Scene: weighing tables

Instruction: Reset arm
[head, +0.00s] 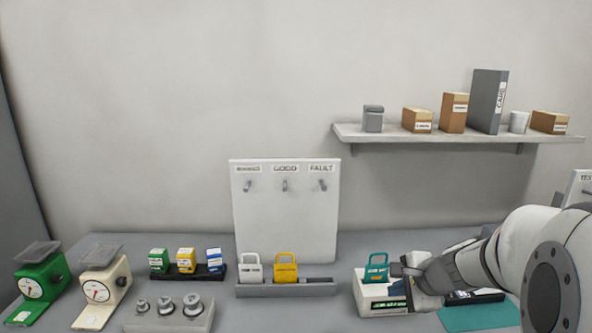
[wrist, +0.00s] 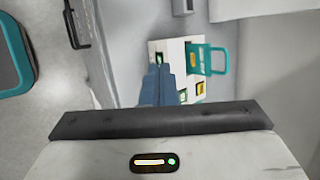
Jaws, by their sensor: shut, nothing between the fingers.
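My arm reaches in from the right in the head view. My gripper (head: 410,278) is beside the right side of a white box (head: 372,303) with a teal handled tag (head: 376,268) standing at its top. In the wrist view my gripper's fingers (wrist: 161,82) are together with nothing between them, over the white box (wrist: 168,47). The teal tag (wrist: 217,61) shows there to the right of the fingers, apart from them. My arm hides part of the table at the right.
A teal mat (head: 480,317) lies in front of my arm. A grey rack (head: 310,290) holds a white and a yellow tag. A white hook board (head: 285,215) stands behind it. A wall shelf (head: 450,136) carries boxes. Weights and two scales stand at left.

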